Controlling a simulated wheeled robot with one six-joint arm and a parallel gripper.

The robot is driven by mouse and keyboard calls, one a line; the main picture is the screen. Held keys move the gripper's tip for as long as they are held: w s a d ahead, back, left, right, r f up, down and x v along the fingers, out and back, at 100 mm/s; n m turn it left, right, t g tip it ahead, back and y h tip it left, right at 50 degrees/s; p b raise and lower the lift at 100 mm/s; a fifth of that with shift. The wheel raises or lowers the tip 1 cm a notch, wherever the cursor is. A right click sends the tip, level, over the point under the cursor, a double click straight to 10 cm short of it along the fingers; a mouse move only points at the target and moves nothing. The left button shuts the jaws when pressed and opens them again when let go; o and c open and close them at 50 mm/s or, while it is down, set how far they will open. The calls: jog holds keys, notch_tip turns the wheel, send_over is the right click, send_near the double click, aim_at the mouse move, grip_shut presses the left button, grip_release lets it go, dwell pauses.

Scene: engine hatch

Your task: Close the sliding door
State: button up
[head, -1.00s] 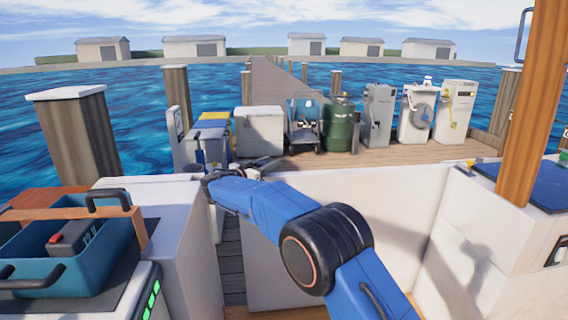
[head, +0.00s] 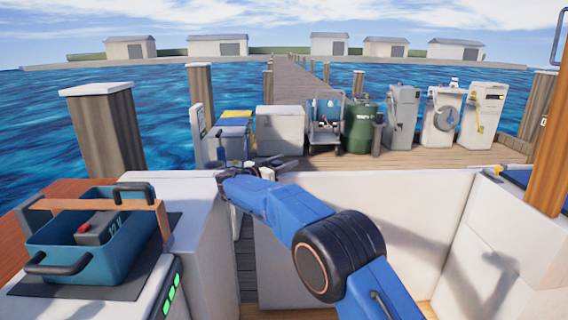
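A white panel (head: 350,240) of the boat's side stands in the middle of the head view. Left of it is a narrow open gap (head: 246,262), with dock planks showing through. I cannot tell for sure which panel is the sliding door; no handle on it shows clearly. My blue arm reaches forward over the panel from the lower right. My gripper (head: 275,163), dark and small, is at the far end of the arm, near the top of the gap. Its fingers are partly hidden by the wrist, and I cannot tell whether they touch anything.
At left, a teal toolbox (head: 95,250) with a battery (head: 100,228) in it sits on a dark mat beside a white cabinet (head: 190,240). A wooden post (head: 552,150) stands at right. Beyond, the dock holds a green barrel (head: 361,128), a cart (head: 325,122) and several pump-like machines.

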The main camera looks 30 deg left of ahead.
notch_tip(320, 180, up, 10)
dwell(0.6)
